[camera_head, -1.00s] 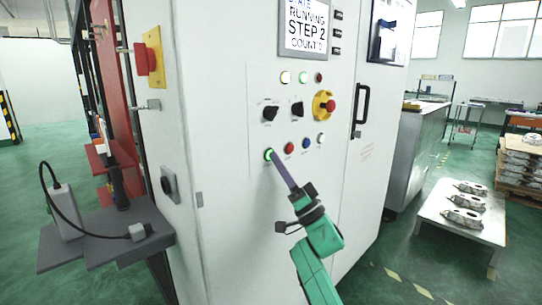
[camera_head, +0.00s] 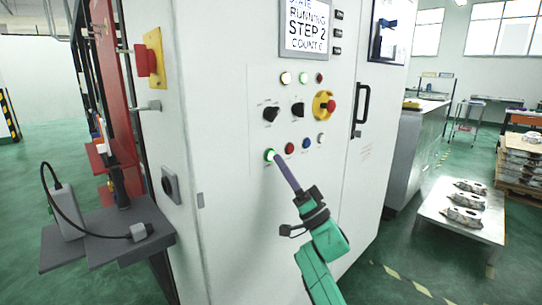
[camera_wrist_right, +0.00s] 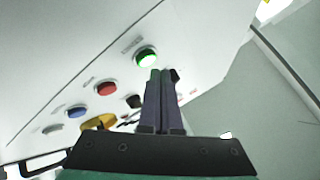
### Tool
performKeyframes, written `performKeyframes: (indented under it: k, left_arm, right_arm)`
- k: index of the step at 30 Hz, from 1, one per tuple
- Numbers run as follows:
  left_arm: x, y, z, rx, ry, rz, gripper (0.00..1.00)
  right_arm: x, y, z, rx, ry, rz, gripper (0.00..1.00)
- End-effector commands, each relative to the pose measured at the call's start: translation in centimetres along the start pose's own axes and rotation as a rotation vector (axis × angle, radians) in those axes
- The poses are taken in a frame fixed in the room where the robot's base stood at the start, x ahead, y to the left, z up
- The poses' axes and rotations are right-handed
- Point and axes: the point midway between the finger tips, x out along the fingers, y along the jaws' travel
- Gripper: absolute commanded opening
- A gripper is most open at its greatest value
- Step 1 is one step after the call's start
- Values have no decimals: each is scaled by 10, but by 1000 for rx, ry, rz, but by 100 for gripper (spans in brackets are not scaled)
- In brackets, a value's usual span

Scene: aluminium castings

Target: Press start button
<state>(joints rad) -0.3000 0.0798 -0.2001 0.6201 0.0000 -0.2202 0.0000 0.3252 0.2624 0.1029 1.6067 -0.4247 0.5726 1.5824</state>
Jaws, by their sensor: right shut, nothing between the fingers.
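The green start button (camera_head: 269,155) is lit, at the left end of the lower button row on the white cabinet (camera_head: 230,215). It also shows in the right wrist view (camera_wrist_right: 146,57), just beyond my fingertips. My right gripper (camera_head: 276,162) is shut and empty, its fingers pointing up and left at the button. The tips are at or very close to it; I cannot tell whether they touch. The screen (camera_head: 306,25) on the cabinet reads RUNNING, STEP 2. My left gripper is not in view.
Red (camera_head: 289,148), blue (camera_head: 306,143) and white (camera_head: 321,138) buttons sit right of the green one. Above are black knobs and a red emergency stop (camera_head: 331,106) on yellow. A grey shelf (camera_head: 75,250) juts out at left. A table with castings (camera_head: 466,216) stands at right.

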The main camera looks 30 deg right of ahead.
Motion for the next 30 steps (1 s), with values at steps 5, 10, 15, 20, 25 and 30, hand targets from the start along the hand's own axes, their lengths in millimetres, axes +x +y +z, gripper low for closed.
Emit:
performKeyframes:
  k: [5,10,15,20,25,30]
  left_arm:
    - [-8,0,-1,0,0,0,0]
    - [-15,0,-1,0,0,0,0]
    - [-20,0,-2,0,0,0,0]
    - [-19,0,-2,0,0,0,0]
    - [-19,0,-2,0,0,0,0]
    - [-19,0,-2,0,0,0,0]
  right_arm:
    - [-9,-8,-8,-2,-1,2,0]
    - [-21,-16,-17,-1,-1,2,0]
    - [-32,-24,-24,-1,-1,2,0]
    - [-35,-25,-26,0,0,0,0]
    - [-35,-25,-26,-1,0,0,0]
    - [-35,-25,-25,-1,0,0,0]
